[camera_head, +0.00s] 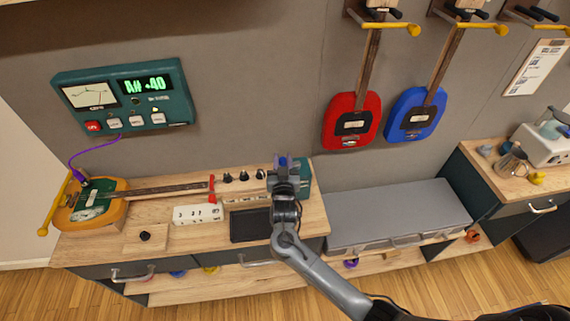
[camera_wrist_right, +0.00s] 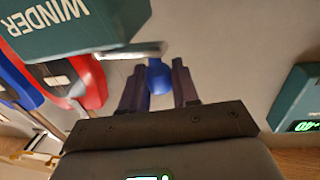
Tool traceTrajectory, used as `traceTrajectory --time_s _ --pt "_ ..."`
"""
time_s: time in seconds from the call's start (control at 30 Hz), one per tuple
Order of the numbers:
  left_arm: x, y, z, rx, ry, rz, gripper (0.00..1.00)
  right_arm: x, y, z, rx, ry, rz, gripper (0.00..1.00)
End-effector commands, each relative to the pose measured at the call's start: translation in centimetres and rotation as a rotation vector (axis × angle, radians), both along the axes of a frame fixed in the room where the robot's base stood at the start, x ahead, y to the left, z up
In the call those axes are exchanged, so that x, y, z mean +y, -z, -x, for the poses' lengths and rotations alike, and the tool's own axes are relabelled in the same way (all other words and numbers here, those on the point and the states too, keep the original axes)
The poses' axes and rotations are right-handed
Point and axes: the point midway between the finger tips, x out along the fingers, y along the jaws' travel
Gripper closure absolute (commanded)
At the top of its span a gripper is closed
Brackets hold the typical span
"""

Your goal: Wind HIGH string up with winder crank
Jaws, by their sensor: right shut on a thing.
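My right gripper (camera_head: 284,168) is over the right end of the workbench, next to the teal winder box (camera_head: 305,178). In the right wrist view the box (camera_wrist_right: 75,28) reads WINDER, and a metal crank arm (camera_wrist_right: 130,51) comes out of it. The two fingers (camera_wrist_right: 158,88) are shut on the crank's blue knob (camera_wrist_right: 160,76). The orange guitar (camera_head: 92,206) lies on the bench with its neck (camera_head: 155,190) pointing at the winder. The teal tuner (camera_head: 124,97) shows A# and 40. My left gripper is not in view.
Red (camera_head: 351,122) and blue (camera_head: 414,114) guitars hang on the wall. A white block (camera_head: 198,214), a dark tray (camera_head: 250,225) and several black knobs (camera_head: 244,176) are on the bench. A grey case (camera_head: 400,215) stands right of it.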

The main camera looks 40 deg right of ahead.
Motion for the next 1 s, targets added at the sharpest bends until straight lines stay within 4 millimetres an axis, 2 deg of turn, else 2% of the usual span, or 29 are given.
traceTrajectory --time_s 0.43,1.0 --pt "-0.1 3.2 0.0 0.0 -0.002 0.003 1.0 -0.5 0.2 -1.5 -0.002 0.289 -0.001 1.0" --pt "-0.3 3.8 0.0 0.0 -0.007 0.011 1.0 -0.9 0.0 -1.7 -0.001 0.36 0.002 1.0"
